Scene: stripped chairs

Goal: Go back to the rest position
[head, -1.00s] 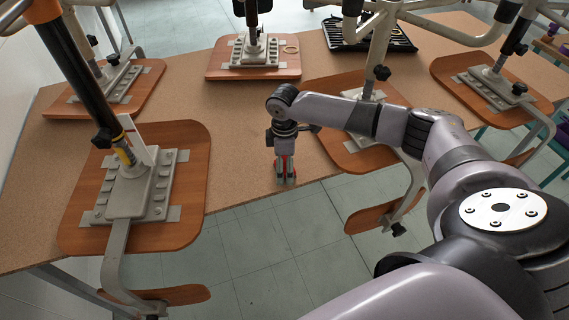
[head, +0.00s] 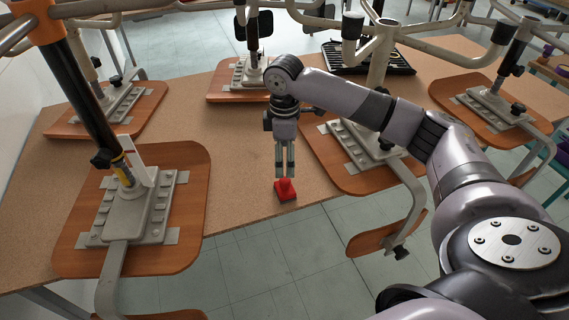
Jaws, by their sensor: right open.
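My right gripper (head: 285,165) points straight down over the table's front edge, with its fingers apart and empty. A small red object (head: 286,189) with a raised knob sits on the table (head: 240,185) just below the fingertips. A small gap seems to lie between the fingertips and the red object. My right arm comes in from the right of the head view. My left gripper is not in view.
Upturned chairs rest seat-down on the table, one at the left front (head: 185,200), one just right of my gripper (head: 345,178) and others behind. A black tool case (head: 350,60) lies at the back.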

